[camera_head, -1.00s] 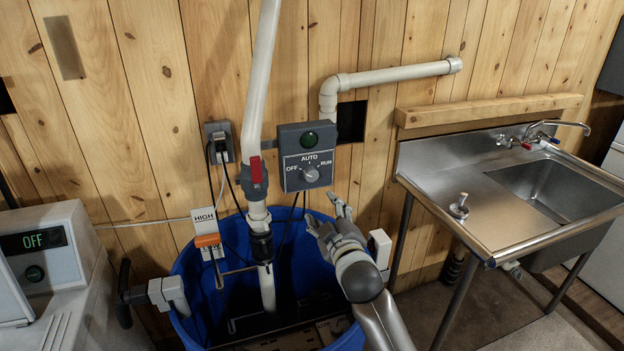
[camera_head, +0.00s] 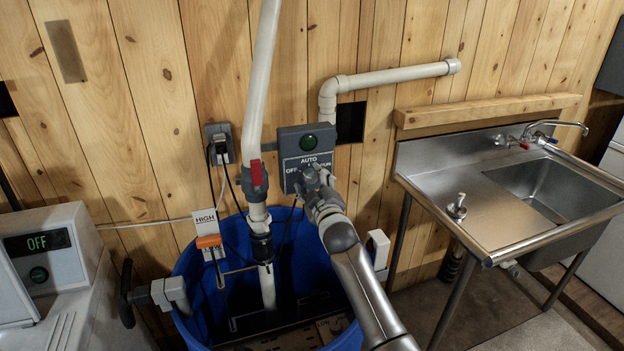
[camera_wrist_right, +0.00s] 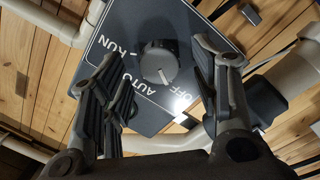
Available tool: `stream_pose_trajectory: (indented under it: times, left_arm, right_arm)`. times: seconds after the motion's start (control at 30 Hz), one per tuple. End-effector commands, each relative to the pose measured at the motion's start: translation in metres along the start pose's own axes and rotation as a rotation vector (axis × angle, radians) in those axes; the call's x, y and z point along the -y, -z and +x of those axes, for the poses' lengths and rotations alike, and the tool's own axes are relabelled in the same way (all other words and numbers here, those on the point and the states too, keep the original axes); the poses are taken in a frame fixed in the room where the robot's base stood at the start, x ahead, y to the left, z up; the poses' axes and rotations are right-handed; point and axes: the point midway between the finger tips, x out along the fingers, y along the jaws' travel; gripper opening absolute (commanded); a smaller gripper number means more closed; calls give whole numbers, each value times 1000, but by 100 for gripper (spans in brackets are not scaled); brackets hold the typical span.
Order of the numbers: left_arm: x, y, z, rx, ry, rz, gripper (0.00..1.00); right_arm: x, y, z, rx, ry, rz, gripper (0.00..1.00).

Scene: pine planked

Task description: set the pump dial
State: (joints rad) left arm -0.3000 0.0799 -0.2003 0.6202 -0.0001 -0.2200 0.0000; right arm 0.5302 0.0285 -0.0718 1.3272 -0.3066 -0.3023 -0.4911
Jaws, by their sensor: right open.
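The pump control box (camera_head: 291,140) is a dark grey panel on the plank wall, with a green round lamp (camera_head: 309,142) above OFF, AUTO and RUN labels. Its grey dial (camera_head: 311,178) is partly covered by my right gripper (camera_head: 316,190). In the right wrist view the dial (camera_wrist_right: 158,62) shows between the open fingers of my right gripper (camera_wrist_right: 157,62), with visible gaps to both. The panel appears turned over there. The dial's white mark points down and slightly right, toward the side between AUTO and OFF. My left gripper is out of view.
A blue tub (camera_head: 196,267) stands below the box, with a white pipe (camera_head: 258,80) and red-handled valve (camera_head: 257,175) just left of the box. A HIGH tag with an orange float (camera_head: 208,241) hangs nearby. A steel sink (camera_head: 480,215) stands right.

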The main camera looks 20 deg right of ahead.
Motion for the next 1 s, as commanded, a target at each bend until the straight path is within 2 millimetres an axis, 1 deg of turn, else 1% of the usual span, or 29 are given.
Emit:
stream_pose_trajectory:
  times: [0.03, 0.2, 0.5, 0.8, 0.87, 1.0]
  left_arm:
    - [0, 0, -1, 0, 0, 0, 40]
    - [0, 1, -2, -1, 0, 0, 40]
    - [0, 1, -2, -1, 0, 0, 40]
    - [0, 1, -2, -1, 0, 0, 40]
    - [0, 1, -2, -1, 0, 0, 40]
    - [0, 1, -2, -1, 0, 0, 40]
  right_arm:
    - [-1, 1, 4, 0, 0, 1, 56]
    - [0, 1, 10, 0, 1, 0, 56]
    - [0, 0, 11, -1, 1, 0, 56]
    - [1, 0, 11, 0, 1, 0, 17]
    - [1, 0, 11, 0, 1, 0, 10]
    - [1, 0, 11, 0, 2, 5, 10]
